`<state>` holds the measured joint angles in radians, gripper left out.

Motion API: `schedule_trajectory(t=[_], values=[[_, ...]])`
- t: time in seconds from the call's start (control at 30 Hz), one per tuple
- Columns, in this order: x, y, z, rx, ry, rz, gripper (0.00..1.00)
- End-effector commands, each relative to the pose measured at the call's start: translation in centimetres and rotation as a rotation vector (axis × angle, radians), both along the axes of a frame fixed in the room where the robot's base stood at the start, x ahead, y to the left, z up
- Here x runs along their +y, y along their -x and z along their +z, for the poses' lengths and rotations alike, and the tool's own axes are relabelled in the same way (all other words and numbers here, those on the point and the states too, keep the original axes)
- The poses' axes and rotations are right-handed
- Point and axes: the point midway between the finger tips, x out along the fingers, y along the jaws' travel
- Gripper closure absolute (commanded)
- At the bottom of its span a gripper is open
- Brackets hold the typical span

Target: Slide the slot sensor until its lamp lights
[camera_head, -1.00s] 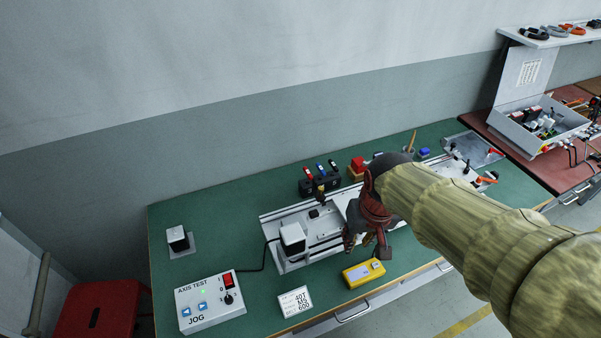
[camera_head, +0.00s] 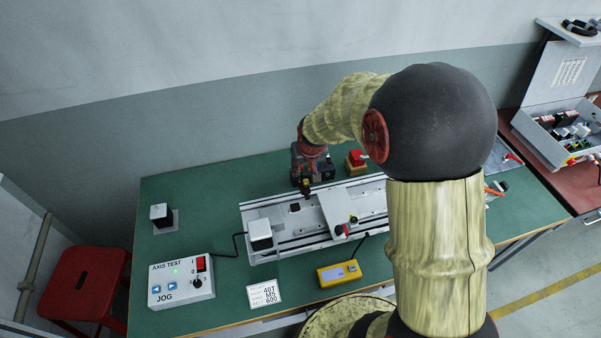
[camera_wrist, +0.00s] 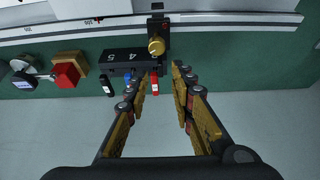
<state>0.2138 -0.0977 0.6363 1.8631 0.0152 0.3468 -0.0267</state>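The slot sensor, a small black block with a brass knob (camera_wrist: 156,46), sits at the rear edge of the silver linear axis (camera_wrist: 220,22). In the head view the sensor (camera_head: 306,187) is at the axis's back edge, just in front of my gripper (camera_head: 304,176), which is largely hidden by my wrist. In the wrist view my gripper (camera_wrist: 167,69) has its fingers apart with nothing between them. Its fingertips are just short of the knob, with no clear contact. I cannot make out a lit lamp on the sensor.
A black screwdriver block (camera_wrist: 125,60) stands close beside the left finger, its red-handled tool (camera_wrist: 155,85) nearly at the fingertip. The jog box (camera_head: 180,281) and yellow meter (camera_head: 339,273) lie in front.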

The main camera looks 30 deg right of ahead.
Motion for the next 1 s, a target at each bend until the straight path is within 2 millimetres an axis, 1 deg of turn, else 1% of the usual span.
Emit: schedule_trajectory(t=[0.03,0.13,0.33,0.67,1.0], values=[[0.0,-0.3,-1.1,0.002,0.0,0.0,0.76],[-0.1,-0.8,-2.5,0.004,-0.001,0.0,0.76],[-0.3,-1.6,-4.2,0.002,0.0,0.0,0.76],[-0.3,-1.8,-4.4,0.0,0.0,0.0,0.76],[-0.3,-1.8,-4.4,0.0,0.0,0.0,0.94]])
